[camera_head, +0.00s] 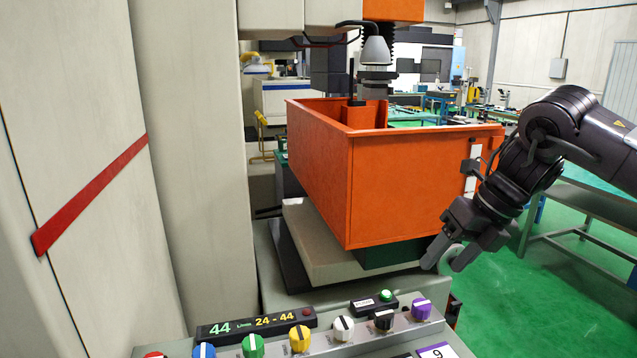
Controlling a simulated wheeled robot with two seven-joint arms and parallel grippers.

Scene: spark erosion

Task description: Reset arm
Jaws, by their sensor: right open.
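My right arm comes in from the right edge, and its dark gripper (449,260) hangs pointing down and left. The gripper is open, with its fingers apart and a small round grey part showing between or behind them. It is beside the lower right corner of the orange tank (405,192) of the spark erosion machine. I cannot tell whether it touches anything. My left gripper is not in view.
A control panel (340,335) with several coloured knobs and a display (255,324) stands in front. The machine's beige column (185,130) fills the left. A work table (590,195) stands at right. Green floor (520,300) is clear at lower right.

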